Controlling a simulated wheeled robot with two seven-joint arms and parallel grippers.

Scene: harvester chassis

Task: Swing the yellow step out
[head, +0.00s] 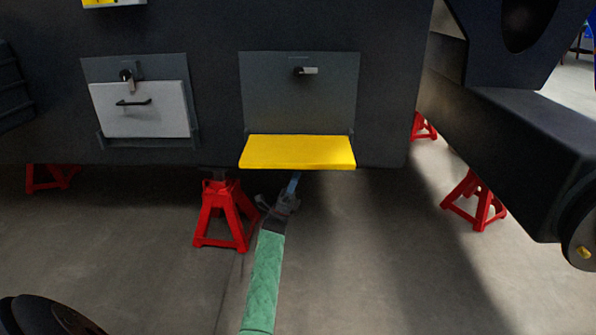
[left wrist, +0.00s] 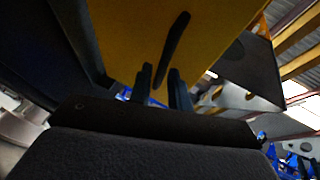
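The yellow step (head: 298,152) sticks out as a flat slab at the foot of a grey panel (head: 300,100) on the dark chassis. My left gripper (head: 292,184) is just below the step, its fingers pointing up. In the left wrist view the step's yellow face (left wrist: 125,35) fills the upper middle and carries a dark slanted bar (left wrist: 175,45). The left fingers (left wrist: 160,85) stand apart, with the lower end of the bar appearing between them. Whether they touch the bar or the step I cannot tell. My right gripper is not in view.
Above the step, the grey panel has a small latch (head: 305,71). A white-fronted box (head: 140,110) with a black handle is to its left. A red jack stand (head: 224,214) is left of my left forearm. Open floor (head: 370,260) lies to the right.

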